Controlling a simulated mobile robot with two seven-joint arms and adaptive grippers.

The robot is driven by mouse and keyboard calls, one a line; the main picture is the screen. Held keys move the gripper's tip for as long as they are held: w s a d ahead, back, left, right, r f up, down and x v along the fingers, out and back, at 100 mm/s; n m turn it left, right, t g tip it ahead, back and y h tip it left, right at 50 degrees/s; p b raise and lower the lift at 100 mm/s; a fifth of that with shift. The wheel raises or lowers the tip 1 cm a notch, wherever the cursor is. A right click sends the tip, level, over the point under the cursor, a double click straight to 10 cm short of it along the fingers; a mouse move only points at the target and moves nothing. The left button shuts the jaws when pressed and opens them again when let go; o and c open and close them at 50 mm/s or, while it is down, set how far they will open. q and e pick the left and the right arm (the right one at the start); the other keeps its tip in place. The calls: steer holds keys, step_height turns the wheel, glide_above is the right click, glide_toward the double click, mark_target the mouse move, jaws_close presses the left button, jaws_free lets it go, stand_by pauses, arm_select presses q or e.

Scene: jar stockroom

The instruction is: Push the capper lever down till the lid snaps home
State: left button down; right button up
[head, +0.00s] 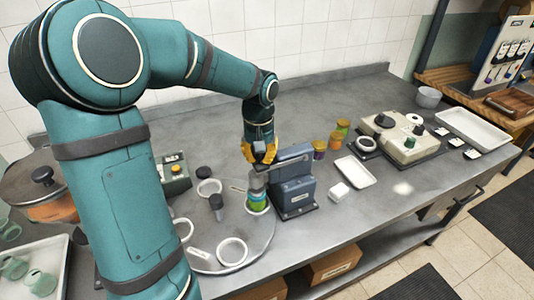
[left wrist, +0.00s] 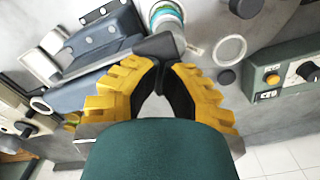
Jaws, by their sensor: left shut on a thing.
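The capper (head: 293,190) is a blue-grey machine standing at the right edge of a round grey turntable. Its dark lever (left wrist: 157,45) shows at the fingertips in the left wrist view. My left gripper (head: 260,154), with yellow fingers, comes down from above and is shut on the lever end; it also shows in the left wrist view (left wrist: 160,68). The lid's seating cannot be made out. My right gripper is not in view.
The turntable (head: 205,258) carries white rings and a dark-topped post (head: 216,205). A green control box (head: 175,172) stands behind it. Small coloured jars (head: 319,149), a white tray (head: 355,172) and a beige device (head: 405,140) are to the right. The front counter is mostly clear.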

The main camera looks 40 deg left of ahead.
arm_select(q)
steer(key=shift+f, duration=0.25)
steer(key=shift+r, duration=0.15)
steer(key=shift+r+p, duration=2.45)
steer(key=shift+r, duration=0.55)
step_height(320, 180, up, 5)
steer(key=p, duration=0.4)
